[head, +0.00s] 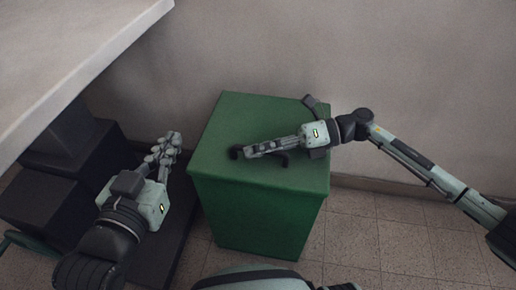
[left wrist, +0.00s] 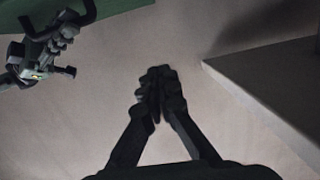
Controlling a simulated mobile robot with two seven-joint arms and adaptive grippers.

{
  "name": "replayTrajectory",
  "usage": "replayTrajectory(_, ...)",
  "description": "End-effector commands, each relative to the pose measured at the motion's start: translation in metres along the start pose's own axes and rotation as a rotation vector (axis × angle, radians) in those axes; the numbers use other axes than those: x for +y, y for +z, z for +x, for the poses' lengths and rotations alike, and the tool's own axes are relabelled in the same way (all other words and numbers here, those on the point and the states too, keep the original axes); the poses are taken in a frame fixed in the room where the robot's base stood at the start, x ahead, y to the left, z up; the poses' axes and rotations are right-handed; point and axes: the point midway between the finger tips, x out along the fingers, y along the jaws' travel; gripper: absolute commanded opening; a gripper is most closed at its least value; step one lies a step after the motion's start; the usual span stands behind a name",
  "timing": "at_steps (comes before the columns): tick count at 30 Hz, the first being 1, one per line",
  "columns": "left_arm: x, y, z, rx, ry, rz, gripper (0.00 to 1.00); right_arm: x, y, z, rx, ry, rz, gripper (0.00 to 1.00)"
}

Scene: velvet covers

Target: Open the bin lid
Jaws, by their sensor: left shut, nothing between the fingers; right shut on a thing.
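The green bin (head: 262,215) stands against the wall, and its flat green lid (head: 225,130) lies shut on top. A dark handle (head: 283,158) sits on the lid, partly hidden by my right gripper. My right gripper (head: 248,152) reaches in from the right, low over the lid, and is shut on the handle. In the left wrist view, the right gripper (left wrist: 65,30) and a green corner of the bin (left wrist: 125,5) show at the top left. My left gripper (head: 172,140) is shut and empty, left of the bin and apart from it; its fingers also show in the left wrist view (left wrist: 158,95).
A pale tabletop (head: 70,50) juts in at the upper left, close to my left arm. Dark boxy shapes (head: 65,165) stand below it. The wall (head: 420,80) is close behind the bin. The tiled floor (head: 390,235) to the right is clear.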

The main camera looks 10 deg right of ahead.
Motion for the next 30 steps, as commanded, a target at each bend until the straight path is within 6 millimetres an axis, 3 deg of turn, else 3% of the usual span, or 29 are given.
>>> replayTrajectory(5, -0.004, 0.006, -0.001, -0.037, -0.008, 0.005, 0.00, 0.005, 0.004, -0.002, 0.000, 0.008, 0.019, 0.00)
replayTrajectory(11, -0.023, 0.043, -0.009, -0.220, -0.047, 0.025, 0.00, 0.021, 0.022, -0.009, 0.000, 0.040, 0.097, 0.00)
replayTrajectory(15, -0.041, 0.074, -0.023, -0.386, -0.083, 0.037, 0.00, 0.036, 0.042, -0.018, -0.001, 0.078, 0.187, 0.00)
replayTrajectory(21, -0.058, 0.105, -0.044, -0.556, -0.123, 0.044, 0.00, 0.053, 0.073, -0.030, -0.001, 0.138, 0.328, 0.00)
replayTrajectory(30, -0.063, 0.117, -0.053, -0.616, -0.136, 0.045, 0.00, 0.066, 0.112, -0.046, -0.001, 0.207, 0.495, 0.00)
